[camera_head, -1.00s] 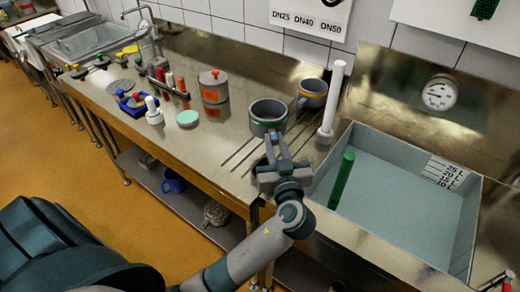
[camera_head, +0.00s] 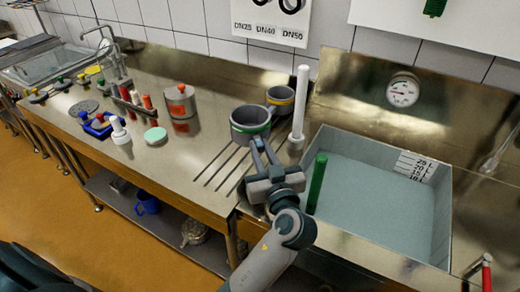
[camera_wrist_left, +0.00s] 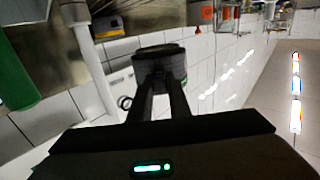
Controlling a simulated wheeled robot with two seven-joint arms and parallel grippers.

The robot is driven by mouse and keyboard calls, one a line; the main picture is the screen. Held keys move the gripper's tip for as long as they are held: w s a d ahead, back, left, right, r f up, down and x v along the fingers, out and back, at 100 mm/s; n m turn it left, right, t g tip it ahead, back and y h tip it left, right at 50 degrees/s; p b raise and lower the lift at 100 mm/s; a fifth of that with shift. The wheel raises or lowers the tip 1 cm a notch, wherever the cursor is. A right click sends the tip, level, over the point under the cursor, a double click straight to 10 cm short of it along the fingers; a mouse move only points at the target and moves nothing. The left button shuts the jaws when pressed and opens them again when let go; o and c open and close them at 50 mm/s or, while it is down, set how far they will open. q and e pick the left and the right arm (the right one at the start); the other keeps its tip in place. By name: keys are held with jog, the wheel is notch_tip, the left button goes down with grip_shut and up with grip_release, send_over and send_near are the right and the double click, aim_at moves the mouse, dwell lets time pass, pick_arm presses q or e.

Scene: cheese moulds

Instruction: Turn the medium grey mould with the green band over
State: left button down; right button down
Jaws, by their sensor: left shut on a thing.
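The medium grey mould with the green band (camera_head: 250,121) is at the rear of the steel counter, its open top facing up in the head view. My left gripper (camera_head: 258,146) is shut on its near side wall. In the left wrist view the mould (camera_wrist_left: 159,60) sits dark between the fingertips (camera_wrist_left: 160,88), with a bit of green at its right side. The gripper hides part of its near wall, and I cannot tell whether its base touches the counter. My right gripper is not in view.
A grey mould with a yellow band (camera_head: 281,98) stands close behind right. A white post (camera_head: 299,105) is just right of the held mould. A green cylinder (camera_head: 317,183) stands at the water basin (camera_head: 390,200). Slots (camera_head: 222,165) lie to the left; a lidded pot (camera_head: 180,102) stands further left.

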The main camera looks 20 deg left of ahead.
pick_arm(q)
jog(key=shift+f, duration=0.1)
jog(key=shift+w+a+f+m+t+h, duration=0.15)
jog(key=shift+f+m+t+h, duration=0.2)
jog(key=shift+m+t+h, duration=0.4)
jog(key=shift+s+d+r+m+t+h, duration=0.1)
jog(key=shift+s+d+m+t+h, duration=0.5)
jog(key=shift+m+h, duration=0.8)
jog(key=shift+s+d+r+m+t+h, duration=0.1)
jog(key=shift+s+d+m+t+h, duration=0.45)
jog(key=shift+h, duration=1.4)
jog(key=shift+s+d+r+m+t+h, duration=0.15)
jog(key=shift+s+d+m+h, duration=0.45)
jog(key=shift+m+h, duration=0.9)
jog(key=shift+w+d+f, duration=0.1)
jog(key=shift+w+d, duration=0.05)
jog(key=shift+w, duration=0.05)
jog(key=shift+s, duration=0.1)
